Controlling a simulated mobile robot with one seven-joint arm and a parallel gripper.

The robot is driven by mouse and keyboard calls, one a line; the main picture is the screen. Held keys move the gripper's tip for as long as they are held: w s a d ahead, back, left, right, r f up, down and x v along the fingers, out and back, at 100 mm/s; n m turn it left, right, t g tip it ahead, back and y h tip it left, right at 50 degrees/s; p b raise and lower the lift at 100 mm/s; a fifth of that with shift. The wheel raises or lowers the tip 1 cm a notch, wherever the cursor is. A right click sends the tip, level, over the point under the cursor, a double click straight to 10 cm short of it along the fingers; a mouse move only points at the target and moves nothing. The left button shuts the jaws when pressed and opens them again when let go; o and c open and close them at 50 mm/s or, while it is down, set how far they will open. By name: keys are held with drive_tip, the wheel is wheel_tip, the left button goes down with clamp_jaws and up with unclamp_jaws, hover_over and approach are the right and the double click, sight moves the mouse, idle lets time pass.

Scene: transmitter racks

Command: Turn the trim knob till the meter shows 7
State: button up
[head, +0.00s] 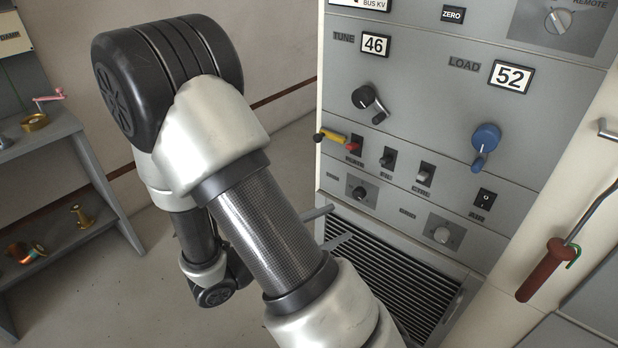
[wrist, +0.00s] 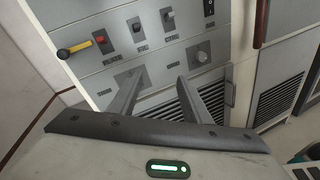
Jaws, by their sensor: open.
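The grey knob also shows in the wrist view (wrist: 202,57). My gripper (head: 329,226) is open and empty, low in front of the panel near the black knob. In the wrist view its fingers (wrist: 160,80) point at the panel, and the left finger hides the black knob.
Above are the TUNE crank (head: 368,102) under a 46 counter, the blue LOAD crank (head: 485,143) under 52, and a row of switches. A yellow-handled lever (head: 333,136) juts out at the left. A red-handled rod (head: 545,270) hangs right. Shelves (head: 50,150) stand left.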

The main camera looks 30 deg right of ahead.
drive_tip(key=w+a+f+n+t+b, duration=0.2)
drive_tip(key=w+f+n+t, duration=0.25)
drive_tip(key=f, duration=0.25)
drive_tip(key=b, duration=0.2)
approach(357, 195)
drive_tip(key=x, duration=0.8)
drive_tip(key=shift+d+r, duration=0.1)
drive_tip(key=shift+n+t+p, duration=0.25)
drive_tip(key=shift+p, duration=0.05)
drive_tip(key=c, duration=1)
